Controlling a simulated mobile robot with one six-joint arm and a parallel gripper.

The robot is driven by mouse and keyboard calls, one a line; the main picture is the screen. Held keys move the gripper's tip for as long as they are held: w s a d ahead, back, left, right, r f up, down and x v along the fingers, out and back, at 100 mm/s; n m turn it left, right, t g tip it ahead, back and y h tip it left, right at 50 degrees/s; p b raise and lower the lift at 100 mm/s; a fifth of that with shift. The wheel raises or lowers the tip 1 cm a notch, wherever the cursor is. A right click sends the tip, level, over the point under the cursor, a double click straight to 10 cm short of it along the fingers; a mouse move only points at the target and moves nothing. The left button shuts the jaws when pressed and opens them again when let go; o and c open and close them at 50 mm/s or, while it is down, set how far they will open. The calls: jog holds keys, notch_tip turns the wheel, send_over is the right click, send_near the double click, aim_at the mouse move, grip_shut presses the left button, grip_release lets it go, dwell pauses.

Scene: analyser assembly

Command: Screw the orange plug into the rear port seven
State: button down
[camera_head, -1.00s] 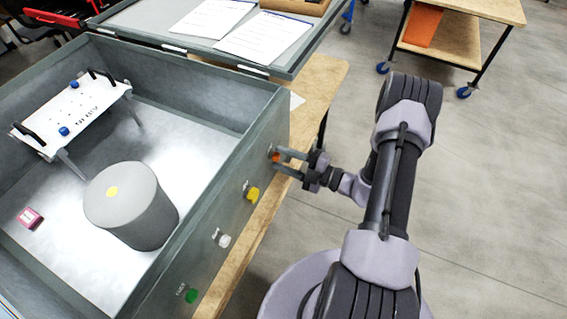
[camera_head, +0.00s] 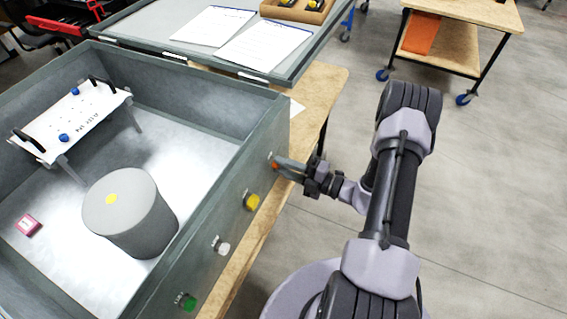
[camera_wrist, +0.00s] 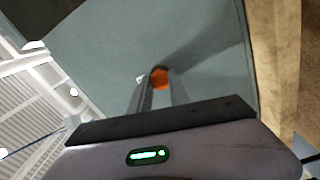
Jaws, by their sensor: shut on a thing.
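The orange plug (camera_head: 275,165) is at the outer side wall of the grey analyser box (camera_head: 232,190), near the wall's far corner. My gripper (camera_head: 281,167) is shut on the plug, its fingers reaching to the wall from the right. In the wrist view the orange plug (camera_wrist: 159,77) shows between the two fingertips (camera_wrist: 160,88), against the grey wall. A small white mark sits left of it there. The port behind the plug is hidden, and I cannot tell how deep the plug sits.
Yellow (camera_head: 251,201), white (camera_head: 221,244) and green (camera_head: 187,301) plugs sit along the same wall. Inside the box are a grey cylinder (camera_head: 140,225) and a white plate with handles (camera_head: 75,118). A wooden table edge (camera_head: 322,90) runs below the wall. Open floor lies to the right.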

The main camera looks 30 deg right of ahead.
jog(key=m+p, duration=0.4)
jog(key=m, duration=1.5)
jog(key=c, duration=1.1)
grip_release()
jog(key=shift+c, duration=0.2)
jog(key=v, duration=0.7)
